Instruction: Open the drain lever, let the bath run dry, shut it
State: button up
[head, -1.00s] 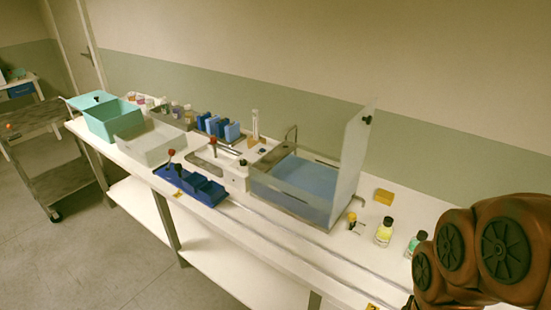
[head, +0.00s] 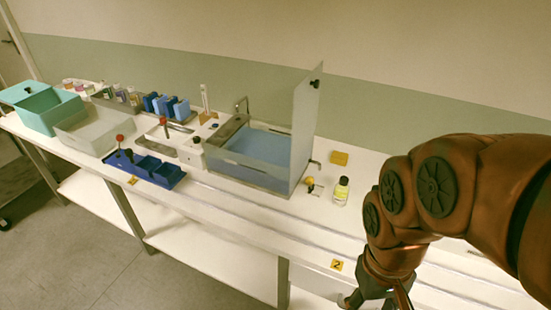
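The bath (head: 245,175) is a clear-walled tank with a grey rim on the white bench, with blue liquid (head: 258,146) inside. Its tall clear lid (head: 305,125) stands upright at the right side. A small yellow and black fitting (head: 310,184), which looks like the drain lever, is on the bench by the bath's front right corner; its position is too small to read. My gripper (head: 362,297) hangs low at the bottom edge, in front of the bench and well apart from the bath. It is partly cut off, and its fingers cannot be made out.
A yellow-liquid bottle (head: 341,191) and a yellow block (head: 339,158) stand right of the bath, near my arm. A blue rack (head: 150,170), a grey bin (head: 95,130) and a teal box (head: 48,110) stand to the left. A rail runs along the bench front.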

aim_at(309, 180)
jog(key=z, duration=1.25)
jog(key=i, duration=0.4)
jog(key=u, duration=2.2)
